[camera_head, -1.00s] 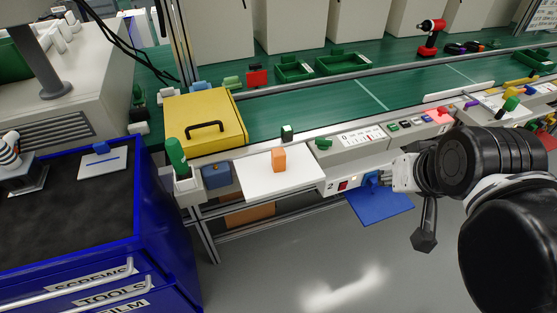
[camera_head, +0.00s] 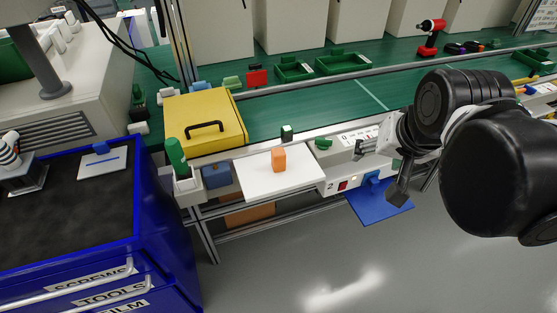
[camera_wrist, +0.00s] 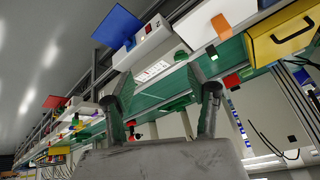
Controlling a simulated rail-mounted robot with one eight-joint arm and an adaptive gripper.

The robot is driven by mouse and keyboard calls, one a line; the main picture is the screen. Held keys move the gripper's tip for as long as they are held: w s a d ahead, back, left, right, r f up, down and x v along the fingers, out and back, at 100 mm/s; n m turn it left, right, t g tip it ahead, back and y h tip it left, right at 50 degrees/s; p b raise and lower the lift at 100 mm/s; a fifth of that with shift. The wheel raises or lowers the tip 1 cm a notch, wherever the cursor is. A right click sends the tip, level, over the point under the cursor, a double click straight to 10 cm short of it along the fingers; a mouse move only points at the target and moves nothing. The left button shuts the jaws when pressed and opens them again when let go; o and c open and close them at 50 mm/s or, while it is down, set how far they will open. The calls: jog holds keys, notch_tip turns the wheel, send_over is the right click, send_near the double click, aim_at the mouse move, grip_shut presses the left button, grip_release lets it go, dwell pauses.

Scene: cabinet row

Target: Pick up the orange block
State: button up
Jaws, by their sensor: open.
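The orange block (camera_head: 279,159) stands upright on a white board (camera_head: 262,182) at the front of the green bench. In the wrist view, the orange block (camera_wrist: 220,25) shows near the top, beyond the fingertips, on the white board (camera_wrist: 200,18). My gripper (camera_head: 364,148) is to the right of the block, over the grey switch box, clearly apart from the block. In the wrist view, both fingers of my gripper (camera_wrist: 168,84) are spread, with nothing held between them.
A grey box with a red switch (camera_head: 343,185) and a blue panel (camera_head: 382,203) is right of the board. A small green block (camera_head: 287,132) stands behind the board. A yellow case (camera_head: 204,112) and a green-handled thing (camera_head: 176,153) are to its left. Floor in front is clear.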

jog(key=w+a+m+g, duration=0.2)
jog(key=w+a+m, duration=0.15)
jog(key=w, duration=0.35)
jog(key=m+g, duration=0.4)
jog(key=m, duration=0.5)
send_near(279, 162)
jog(key=shift+w+a+r, duration=0.1)
jog(key=shift+w+r, duration=0.85)
jog(key=shift+w, duration=0.05)
jog(key=shift+a+f, duration=0.15)
jog(key=shift+f, duration=0.4)
notch_tip(279, 162, down, 13)
jog(key=b, duration=0.2)
jog(key=shift+b, duration=0.35)
jog(key=c, duration=1.3)
